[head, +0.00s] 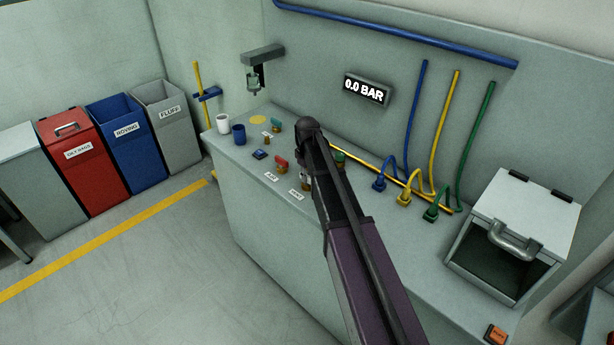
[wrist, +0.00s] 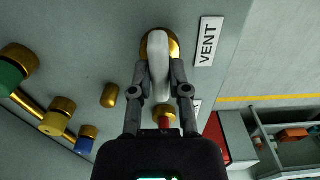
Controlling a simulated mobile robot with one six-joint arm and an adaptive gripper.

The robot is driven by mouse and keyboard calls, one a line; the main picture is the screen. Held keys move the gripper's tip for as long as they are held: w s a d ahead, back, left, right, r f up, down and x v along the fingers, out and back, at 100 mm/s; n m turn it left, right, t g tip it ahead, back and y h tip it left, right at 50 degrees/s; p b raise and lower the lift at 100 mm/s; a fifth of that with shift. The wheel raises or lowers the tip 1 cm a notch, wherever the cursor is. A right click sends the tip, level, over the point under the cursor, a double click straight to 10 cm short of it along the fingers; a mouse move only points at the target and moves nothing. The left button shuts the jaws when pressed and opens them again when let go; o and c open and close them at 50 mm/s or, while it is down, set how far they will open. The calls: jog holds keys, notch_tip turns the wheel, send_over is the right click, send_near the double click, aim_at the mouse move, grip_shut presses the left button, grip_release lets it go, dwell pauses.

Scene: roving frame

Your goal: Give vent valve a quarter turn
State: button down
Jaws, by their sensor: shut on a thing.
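The vent valve shows in the wrist view as a pale grey lever handle (wrist: 159,68) on a round brass base. Its handle runs up and down the picture, roughly in line with the long side of the VENT label (wrist: 208,42) on its right. My gripper (wrist: 159,76) is shut on the handle, one finger on each side. In the head view my dark arm covers the gripper and most of this valve; the VENT label (head: 297,194) shows just left of the arm.
A red-handled valve (head: 281,162) stands close by at the AIR label (head: 271,176). The wall display (head: 367,90) reads 0.0 BAR. Blue, yellow and green hose fittings (head: 404,198) and a lidded box (head: 525,215) are to the right.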

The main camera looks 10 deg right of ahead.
jog(key=shift+s, duration=0.15)
jog(key=c, duration=0.6)
grip_release()
jog(key=shift+n, duration=0.3)
jog(key=n, duration=0.3)
jog(key=shift+n, duration=0.3)
jog(key=n, duration=0.4)
notch_tip(320, 180, up, 14)
jog(key=p, duration=1.4)
jog(key=s+f+m+b, duration=0.2)
jog(key=s+m, duration=0.5)
jog(key=s, duration=0.5)
jog(key=s+f+m+b, duration=0.2)
jog(key=s+m, duration=0.6)
jog(key=s, duration=0.4)
jog(key=shift+s+a, duration=0.2)
jog(key=shift+s, duration=0.2)
